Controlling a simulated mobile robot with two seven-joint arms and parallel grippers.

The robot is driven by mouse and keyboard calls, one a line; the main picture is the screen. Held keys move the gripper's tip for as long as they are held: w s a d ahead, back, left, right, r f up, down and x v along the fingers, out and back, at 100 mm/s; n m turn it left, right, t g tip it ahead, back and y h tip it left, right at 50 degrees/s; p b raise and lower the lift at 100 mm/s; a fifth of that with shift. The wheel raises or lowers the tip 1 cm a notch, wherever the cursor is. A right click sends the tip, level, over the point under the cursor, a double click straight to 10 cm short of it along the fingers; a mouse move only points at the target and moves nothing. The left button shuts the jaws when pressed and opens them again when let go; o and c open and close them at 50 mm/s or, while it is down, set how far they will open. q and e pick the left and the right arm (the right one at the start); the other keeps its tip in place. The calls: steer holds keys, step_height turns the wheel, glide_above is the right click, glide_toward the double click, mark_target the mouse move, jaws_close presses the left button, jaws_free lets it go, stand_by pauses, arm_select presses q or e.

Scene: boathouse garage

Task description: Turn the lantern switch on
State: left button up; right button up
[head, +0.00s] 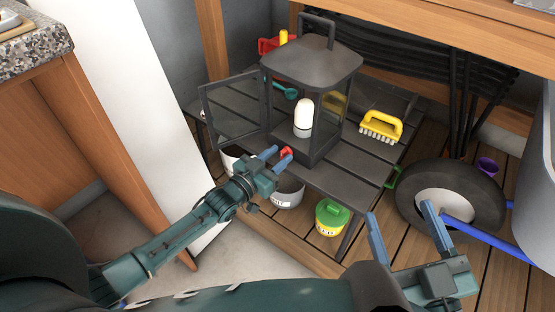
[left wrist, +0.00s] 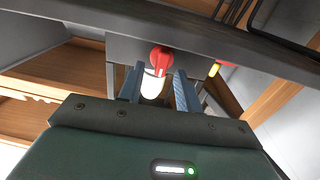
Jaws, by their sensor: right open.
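The dark lantern (head: 312,68) stands upright on a slatted dark table, with its glass door (head: 233,110) swung open to the left. A white bulb (head: 303,117) is inside. The small red switch (head: 286,152) is at the lantern's near lower edge. My left gripper (head: 278,155) is open, its blue fingertips right at the switch. In the left wrist view the red switch (left wrist: 161,58) shows between and just past the fingertips (left wrist: 159,72); I cannot tell whether they touch it. My right gripper (head: 400,211) is open and empty, low and right of the table.
A yellow brush (head: 381,127) lies on the slatted table (head: 348,180) right of the lantern. Red and yellow items (head: 268,46) are behind it. Buckets, one with a green lid (head: 332,213), stand below. A wheelbarrow wheel (head: 450,198) is at the right.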

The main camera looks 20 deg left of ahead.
arm_select(q)
steer(key=shift+w+d, duration=0.1)
steer(key=shift+w, duration=0.05)
arm_select(e)
steer(key=shift+r, duration=0.15)
arm_select(q)
jaws_close()
stand_by(0.5)
steer(key=m+p, duration=0.1)
steer(key=m, duration=0.1)
steer(key=shift+d+r+m, duration=0.1)
steer(key=shift+d+m, duration=0.05)
steer(key=shift+m, duration=0.25)
steer(key=m+p, duration=0.1)
steer(key=m, duration=0.2)
steer(key=shift+d+m, duration=0.15)
steer(key=shift+m, duration=0.15)
steer(key=shift+s+d+f+m, duration=0.1)
steer(key=shift+f+m, duration=0.05)
steer(key=shift+m, duration=0.45)
steer(key=shift+s+f+m, duration=0.1)
steer(key=shift+m, duration=0.5)
steer(key=shift+f+m, duration=0.15)
steer(key=shift+m, duration=1.35)
arm_select(e)
steer(key=shift+d, duration=0.2)
